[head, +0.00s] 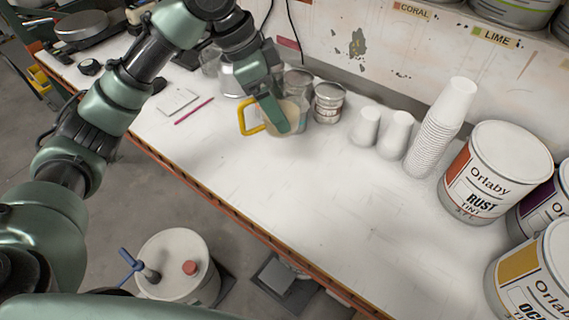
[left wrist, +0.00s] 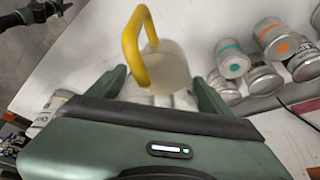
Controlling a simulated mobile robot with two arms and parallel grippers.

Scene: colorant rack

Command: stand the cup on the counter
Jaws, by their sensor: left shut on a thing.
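The cup (head: 297,118) is pale and cream-coloured with a yellow handle that points left in the head view. It is over the back part of the white counter (head: 270,185), and it looks upright. My left gripper (head: 280,121) is shut on the cup, with one green finger covering part of its near side. In the left wrist view the cup (left wrist: 168,72) sits between the two fingers of the gripper (left wrist: 162,80), with the handle away from the palm. I cannot tell whether the cup's base touches the counter. My right gripper is not in view.
Small cans (head: 329,103) stand just right of and behind the cup. Upturned white cups (head: 366,127) and a tall cup stack (head: 439,128) stand further right, then paint cans (head: 497,172). A notepad (head: 178,102) and a pink pencil (head: 194,111) lie left. The counter's middle is clear.

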